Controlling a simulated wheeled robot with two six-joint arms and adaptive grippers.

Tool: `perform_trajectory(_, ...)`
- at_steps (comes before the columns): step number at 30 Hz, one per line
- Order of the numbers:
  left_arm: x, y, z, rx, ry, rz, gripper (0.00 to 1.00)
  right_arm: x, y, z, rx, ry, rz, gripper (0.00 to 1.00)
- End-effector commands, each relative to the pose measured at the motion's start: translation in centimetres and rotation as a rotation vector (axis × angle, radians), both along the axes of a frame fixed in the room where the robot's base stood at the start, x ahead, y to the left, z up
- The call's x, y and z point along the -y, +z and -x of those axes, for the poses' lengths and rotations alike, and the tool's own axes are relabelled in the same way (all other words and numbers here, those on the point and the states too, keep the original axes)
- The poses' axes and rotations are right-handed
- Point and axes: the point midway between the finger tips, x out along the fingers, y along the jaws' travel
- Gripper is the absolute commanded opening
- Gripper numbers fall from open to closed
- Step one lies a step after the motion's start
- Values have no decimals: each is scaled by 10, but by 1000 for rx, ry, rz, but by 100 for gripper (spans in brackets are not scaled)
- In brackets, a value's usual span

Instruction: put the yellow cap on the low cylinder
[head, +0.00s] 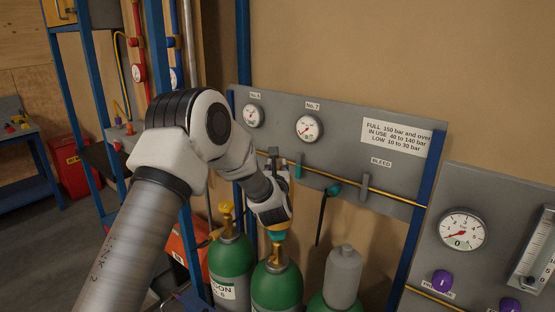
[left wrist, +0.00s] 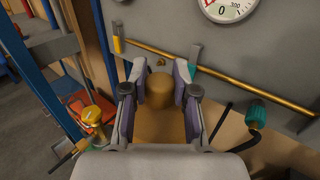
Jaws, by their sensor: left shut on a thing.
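My left gripper (left wrist: 158,92) is shut on the yellow cap (left wrist: 160,90), which looks dull gold-brown between the two fingers in the left wrist view. In the head view the wrist hides most of this gripper and the cap. Several green gas cylinders stand below: a left one (head: 232,260) with a brass valve (head: 227,218), a middle one (head: 277,288) with its valve partly behind my wrist, and a right one (head: 335,302) wearing a grey cap (head: 343,270). The gripper is above the cylinders, near the gauge panel. My right gripper is not in view.
The grey panel (head: 325,140) carries two gauges and a sign with pressure ranges. A brass pipe (head: 385,194) runs along it, and a teal-handled hose (head: 333,190) hangs from it. Blue posts (head: 412,240) frame the bay. A second panel with a larger gauge (head: 462,230) is at right.

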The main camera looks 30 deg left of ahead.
Motion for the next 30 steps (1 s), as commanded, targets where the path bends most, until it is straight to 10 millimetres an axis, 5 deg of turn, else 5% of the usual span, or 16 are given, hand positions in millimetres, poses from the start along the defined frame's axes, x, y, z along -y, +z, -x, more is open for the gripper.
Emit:
perform_trajectory(6,0,-15,0,3,0,-1,0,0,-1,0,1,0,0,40)
perform_trajectory(30,1,-17,0,2,0,0,0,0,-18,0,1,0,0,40)
